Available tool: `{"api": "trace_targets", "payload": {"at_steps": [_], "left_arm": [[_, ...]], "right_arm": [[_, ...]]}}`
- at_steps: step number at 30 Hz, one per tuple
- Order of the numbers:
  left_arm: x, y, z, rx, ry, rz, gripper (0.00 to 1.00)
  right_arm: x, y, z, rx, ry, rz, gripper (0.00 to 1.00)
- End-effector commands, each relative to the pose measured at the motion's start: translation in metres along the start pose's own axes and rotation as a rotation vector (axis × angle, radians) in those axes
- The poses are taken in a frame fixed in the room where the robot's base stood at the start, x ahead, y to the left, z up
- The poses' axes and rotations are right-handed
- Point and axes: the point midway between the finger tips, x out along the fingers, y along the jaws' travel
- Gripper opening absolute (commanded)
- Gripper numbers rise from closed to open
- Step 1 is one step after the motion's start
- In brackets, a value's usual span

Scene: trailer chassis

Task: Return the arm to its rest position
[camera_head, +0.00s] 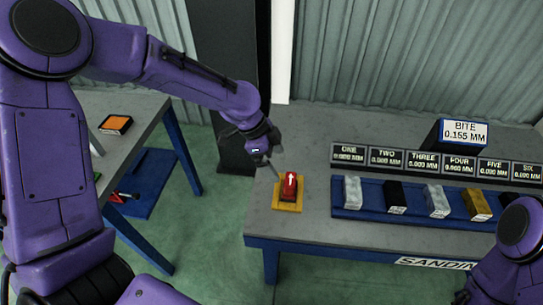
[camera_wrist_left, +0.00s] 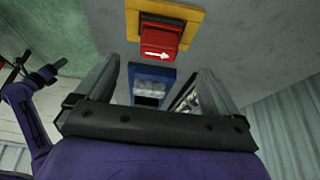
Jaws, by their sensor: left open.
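My left arm (camera_head: 200,85) is purple and reaches in from the left over the gap between two tables. Its gripper (camera_head: 268,163) is just left of and above a red block with a white arrow (camera_head: 290,187), which sits on a yellow base on the right table. In the left wrist view my left gripper (camera_wrist_left: 155,85) has its two fingers spread, with nothing between them. The red block (camera_wrist_left: 160,40) is beyond the fingertips there, apart from them. Part of my right arm (camera_head: 520,225) shows at the lower right; its gripper cannot be made out.
The grey right table (camera_head: 290,230) carries a blue tray (camera_head: 365,212) of several blocks, a row of black number signs (camera_head: 415,160) and a box reading BITE 0.155 MM (camera_head: 463,132). A left table (camera_head: 150,105) holds an orange-topped box (camera_head: 116,124). Green floor shows between the tables.

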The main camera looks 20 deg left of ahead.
Motion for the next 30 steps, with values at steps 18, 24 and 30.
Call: {"api": "trace_targets", "payload": {"at_steps": [18, 24, 30], "left_arm": [[-0.029, 0.0, 0.0, 0.0, 0.0, 0.001, 0.96], [-0.045, 0.0, -0.007, 0.0, 0.0, 0.0, 0.96], [-0.084, 0.0, -0.024, 0.0, 0.0, 0.001, 0.96]], "right_arm": [[0.003, 0.0, 0.001, 0.0, 0.0, 0.0, 0.43], [-0.014, 0.001, -0.006, 0.0, 0.0, 0.0, 0.43], [-0.053, 0.005, -0.022, 0.0, 0.0, 0.0, 0.43]]}}
